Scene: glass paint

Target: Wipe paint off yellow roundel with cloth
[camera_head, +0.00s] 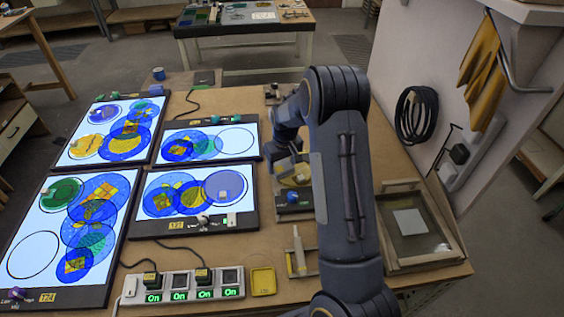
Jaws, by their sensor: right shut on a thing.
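A yellow roundel (87,147) lies on the upper left lit panel, next to overlapping blue glass discs with yellow patches. Other yellow patches show on the blue discs of the other panels, so I cannot tell for sure which roundel is meant. My right gripper (291,168) points down over a small tray at the table's middle, right of the panels. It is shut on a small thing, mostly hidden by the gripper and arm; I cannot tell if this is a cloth. A yellow cloth (480,62) hangs from a rail on the right wall. My left gripper is not in view.
A power strip (182,287) with lit switches and a yellow dish (263,281) sit at the table's front. A framed tray (439,261) with a pale square stands at the right. My right arm hides part of the table. Cables run between panels and strip.

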